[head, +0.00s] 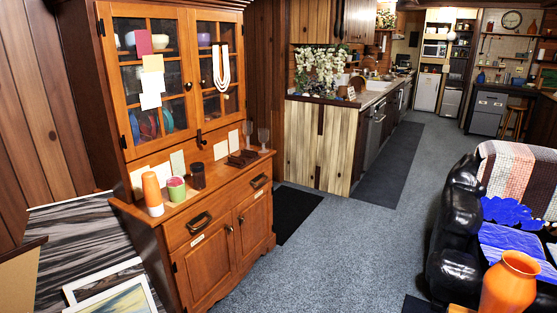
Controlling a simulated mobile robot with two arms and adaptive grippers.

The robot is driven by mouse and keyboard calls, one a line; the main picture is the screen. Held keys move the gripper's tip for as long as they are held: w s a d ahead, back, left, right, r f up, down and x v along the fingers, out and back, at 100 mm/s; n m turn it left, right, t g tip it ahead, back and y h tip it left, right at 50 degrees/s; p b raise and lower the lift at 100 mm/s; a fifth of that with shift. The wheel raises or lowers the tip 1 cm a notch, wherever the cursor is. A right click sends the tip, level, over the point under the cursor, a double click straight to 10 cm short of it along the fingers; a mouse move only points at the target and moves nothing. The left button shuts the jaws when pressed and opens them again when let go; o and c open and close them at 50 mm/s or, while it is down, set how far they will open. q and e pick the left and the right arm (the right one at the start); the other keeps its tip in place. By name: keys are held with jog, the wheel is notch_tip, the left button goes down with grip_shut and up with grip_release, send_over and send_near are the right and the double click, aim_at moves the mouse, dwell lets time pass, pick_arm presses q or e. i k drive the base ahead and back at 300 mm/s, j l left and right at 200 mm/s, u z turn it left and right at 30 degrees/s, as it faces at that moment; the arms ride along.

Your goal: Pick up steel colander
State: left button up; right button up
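I cannot make out a steel colander anywhere in the head view. Neither of my grippers shows in it. A wooden hutch (215,240) stands at the left, with glass doors above and a narrow ledge at mid height. On its ledge are an orange bottle (152,194), a pink and green cup (176,189), a dark cup (198,176) and clear stemmed glasses (263,137). Farther back is a kitchen counter (377,92) with a sink area, where small items are too tiny to tell apart.
Grey carpet (335,240) leaves open floor from the front middle to the kitchen aisle. Dark mats (388,165) lie along the counter. A black sofa (455,220) and an orange vase (509,284) stand at the right. Picture frames (112,292) are at the lower left.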

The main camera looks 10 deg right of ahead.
aim_at(385, 78)
jog(key=i+z, duration=0.2)
jog(key=i, duration=0.4)
jog(key=i+z, duration=0.2)
jog(key=i, duration=0.45)
jog(key=i+j+z, duration=0.15)
jog(key=i, duration=0.45)
jog(key=i+j+z, duration=0.1)
jog(key=i+z, duration=0.35)
jog(key=i, duration=1.15)
jog(key=i+z, duration=0.1)
jog(key=i, duration=0.7)
jog(key=i+j+z, duration=0.1)
jog(key=i, duration=0.7)
jog(key=i+z, duration=0.1)
jog(key=i, duration=0.7)
jog(key=i+j+z, duration=0.15)
jog(key=i, duration=0.65)
jog(key=i+z, duration=0.25)
jog(key=i, duration=0.55)
jog(key=i+z, duration=0.3)
jog(key=i, duration=0.55)
jog(key=i+u, duration=0.2)
jog(key=i, duration=0.6)
jog(key=i+l+u, duration=0.15)
jog(key=i, duration=0.7)
jog(key=i+l+u, duration=0.1)
jog(key=i+u, duration=0.25)
jog(key=i, duration=2)
jog(key=i+u, duration=0.15)
jog(key=i, duration=0.65)
